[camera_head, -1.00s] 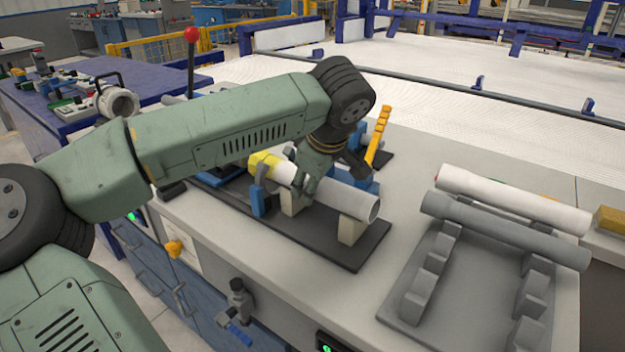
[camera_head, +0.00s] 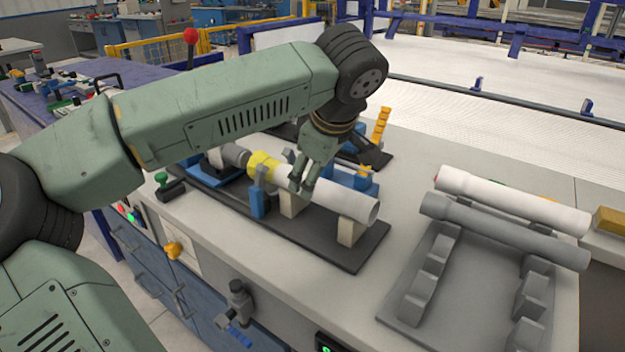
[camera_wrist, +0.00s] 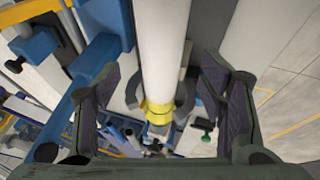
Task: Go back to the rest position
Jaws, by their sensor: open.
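My gripper (camera_head: 303,187) is open, just above the white pipe (camera_head: 340,198) that lies in the dark-based fixture (camera_head: 350,260). In the wrist view the pipe (camera_wrist: 160,50) runs between the two spread fingers of my gripper (camera_wrist: 165,105), with the fingers apart from it. The pipe's far end meets a yellow collar (camera_head: 264,165), which also shows in the wrist view (camera_wrist: 158,112). The pipe rests on cream supports (camera_head: 350,231).
A white pipe (camera_head: 510,200) and a grey pipe (camera_head: 500,230) lie on a grey rack (camera_head: 410,300) at the right. Blue clamp parts (camera_head: 257,202) and an orange stepped piece (camera_head: 381,125) stand close to the pipe. Open space lies above the bench.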

